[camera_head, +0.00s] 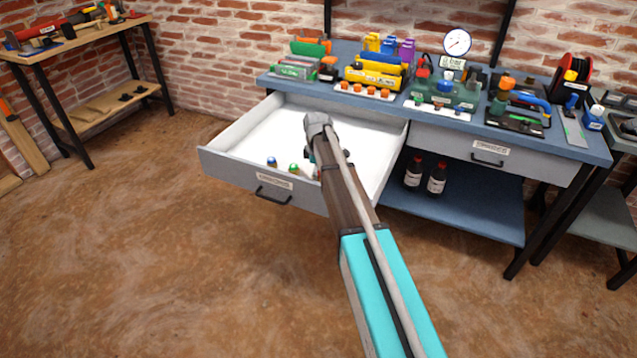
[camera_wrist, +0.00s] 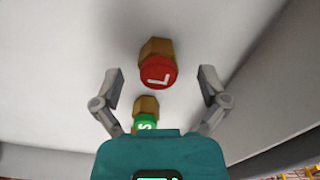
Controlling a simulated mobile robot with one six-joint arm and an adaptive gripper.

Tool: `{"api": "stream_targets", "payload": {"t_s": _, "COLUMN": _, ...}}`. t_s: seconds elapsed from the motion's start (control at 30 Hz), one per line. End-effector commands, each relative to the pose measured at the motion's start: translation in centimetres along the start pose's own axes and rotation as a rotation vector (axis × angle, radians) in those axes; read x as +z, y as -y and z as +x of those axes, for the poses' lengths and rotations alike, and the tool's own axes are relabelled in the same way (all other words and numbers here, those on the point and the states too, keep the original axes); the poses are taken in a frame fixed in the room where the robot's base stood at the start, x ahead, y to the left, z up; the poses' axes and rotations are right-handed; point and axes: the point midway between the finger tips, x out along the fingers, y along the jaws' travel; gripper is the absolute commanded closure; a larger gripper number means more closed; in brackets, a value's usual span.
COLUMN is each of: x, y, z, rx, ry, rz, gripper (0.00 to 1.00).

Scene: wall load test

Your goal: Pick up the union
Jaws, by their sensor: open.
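A brass union with a red cap marked L (camera_wrist: 158,70) is in the wrist view, between and slightly beyond my open fingers. A second brass union with a green cap marked S (camera_wrist: 146,120) is nearer my gripper's body, partly hidden by it. In the head view, a blue-topped union (camera_head: 271,161) and a green-topped one (camera_head: 293,168) lie in the open white drawer (camera_head: 240,137). My gripper (camera_wrist: 158,73) is open and empty, above the drawer floor. My arm hides most of the gripper and the red-capped union in the head view.
The drawer walls surround my gripper, with the front panel (camera_head: 265,187) on the near side. The blue workbench top (camera_head: 590,147) behind holds several fittings, a gauge (camera_head: 457,42) and tools. Two dark bottles (camera_head: 437,178) stand on the lower shelf. The drawer's left part is clear.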

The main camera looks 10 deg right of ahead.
Motion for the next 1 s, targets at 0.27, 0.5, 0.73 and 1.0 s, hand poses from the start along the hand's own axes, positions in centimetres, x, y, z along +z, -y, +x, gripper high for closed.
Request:
{"api": "stream_targets", "payload": {"t_s": 0.27, "x": 0.0, "y": 0.0, "z": 1.8, "rx": 0.0, "ry": 0.0, "rz": 0.0, "gripper": 0.06}}
{"api": "stream_targets", "payload": {"t_s": 0.5, "x": 0.0, "y": 0.0, "z": 1.8, "rx": 0.0, "ry": 0.0, "rz": 0.0, "gripper": 0.06}}
{"api": "stream_targets", "payload": {"t_s": 0.73, "x": 0.0, "y": 0.0, "z": 1.8, "rx": 0.0, "ry": 0.0, "rz": -0.001, "gripper": 0.06}}
{"api": "stream_targets", "payload": {"t_s": 1.0, "x": 0.0, "y": 0.0, "z": 1.8, "rx": 0.0, "ry": 0.0, "rz": -0.001, "gripper": 0.21}}
